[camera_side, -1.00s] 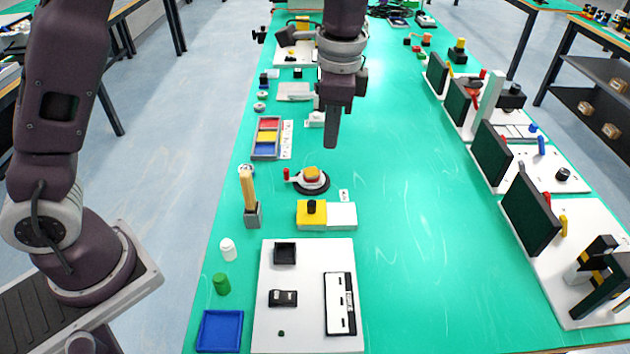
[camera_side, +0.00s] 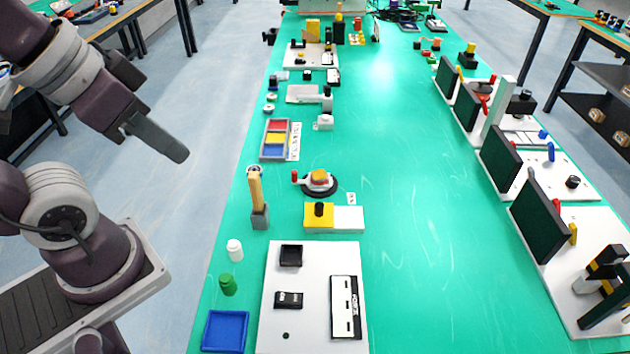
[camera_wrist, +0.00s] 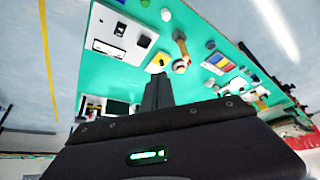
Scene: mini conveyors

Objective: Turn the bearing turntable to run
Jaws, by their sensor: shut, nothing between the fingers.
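The bearing turntable (camera_side: 320,188) is a dark round disc with a yellow-orange block on top and a red knob (camera_side: 295,177) at its left side. It sits on the green table behind the yellow-and-white block. My gripper (camera_side: 180,154) is shut and empty. It hangs over the floor left of the table, well apart from the turntable. In the wrist view my gripper (camera_wrist: 158,80) points toward the table, and the turntable is too small to pick out clearly there.
A wooden-handled tool (camera_side: 256,195) stands left of the turntable. A yellow-and-white block (camera_side: 348,219) lies in front of it. A tray of coloured bins (camera_side: 266,152) is behind left. The table (camera_side: 420,220) is bare right of the turntable, up to dark panels (camera_side: 533,217).

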